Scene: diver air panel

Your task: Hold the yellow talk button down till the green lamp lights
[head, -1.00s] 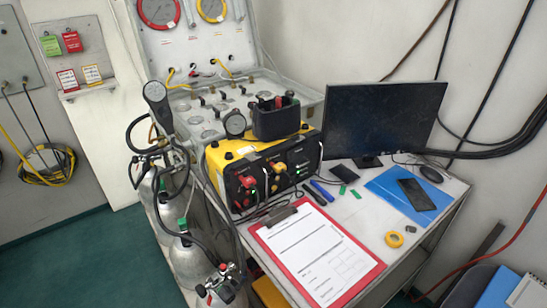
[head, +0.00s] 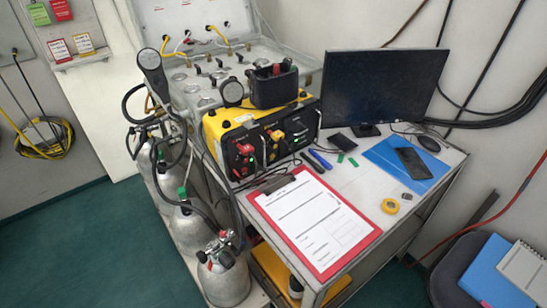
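The yellow and black comms box (head: 222,124) stands on the table in front of the open grey panel case. Its black front carries red parts (head: 244,150) at left and a yellow part (head: 276,135) to their right. The yellow part may be the talk button, but it is too small to tell. A tiny green spot (head: 252,159) shows below the red parts; I cannot tell whether it is the green lamp or whether it is lit. Neither of my grippers shows in the head view.
A red clipboard (head: 263,206) lies in front of the box. A monitor (head: 384,70), blue folder (head: 378,154), phone (head: 412,163) and yellow tape roll (head: 390,206) are to the right. Gas cylinders (head: 188,228) with hoses stand at left. Green floor (head: 80,240) is clear at far left.

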